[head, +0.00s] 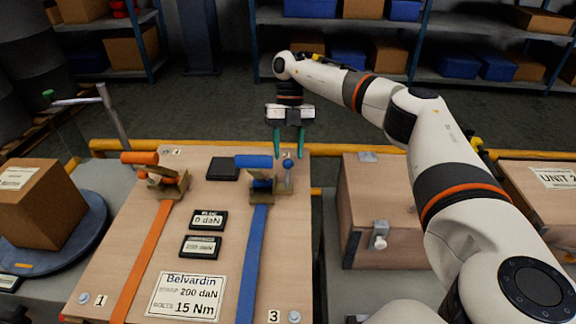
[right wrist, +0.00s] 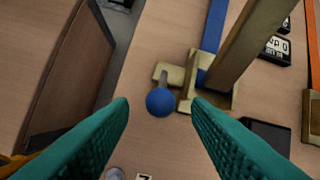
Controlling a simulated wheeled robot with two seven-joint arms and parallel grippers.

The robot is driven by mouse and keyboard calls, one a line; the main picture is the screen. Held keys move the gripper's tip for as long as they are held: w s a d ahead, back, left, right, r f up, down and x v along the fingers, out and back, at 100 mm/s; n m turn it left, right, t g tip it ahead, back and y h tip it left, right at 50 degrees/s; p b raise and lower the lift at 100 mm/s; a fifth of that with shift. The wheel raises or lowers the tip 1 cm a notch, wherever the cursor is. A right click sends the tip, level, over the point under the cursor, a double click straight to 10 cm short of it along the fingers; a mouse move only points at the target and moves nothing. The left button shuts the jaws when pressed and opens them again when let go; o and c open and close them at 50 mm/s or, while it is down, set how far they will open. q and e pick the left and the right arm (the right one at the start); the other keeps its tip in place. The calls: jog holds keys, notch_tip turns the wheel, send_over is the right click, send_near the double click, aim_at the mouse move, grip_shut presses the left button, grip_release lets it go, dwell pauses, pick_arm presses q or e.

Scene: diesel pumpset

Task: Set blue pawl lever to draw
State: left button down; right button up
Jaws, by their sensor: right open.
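The blue pawl lever (head: 288,163) has a round blue knob and stands at the right side of the blue strap's ratchet (head: 262,185), near the board's far right corner. In the right wrist view, the blue knob (right wrist: 160,102) sits on a short metal stem beside the brass ratchet body (right wrist: 190,98). My right gripper (head: 288,150) is open and points down over the knob. Its two green fingers (right wrist: 161,112) lie on either side of the knob in the wrist view, and no contact shows. My left gripper is out of view.
The blue strap (head: 256,250) and orange strap (head: 142,255) run along the wooden board (head: 225,240). An orange-handled ratchet (head: 165,184) stands left. Small displays (head: 208,220) lie between the straps. A wooden box (head: 365,190) stands right of the board, across a gap.

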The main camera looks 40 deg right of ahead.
aim_at(288, 162)
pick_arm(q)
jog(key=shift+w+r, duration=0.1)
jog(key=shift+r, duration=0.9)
pick_arm(e)
jog(key=shift+x, duration=2.15)
jog(key=shift+c, duration=0.5)
jog(key=shift+r, duration=0.1)
grip_shut()
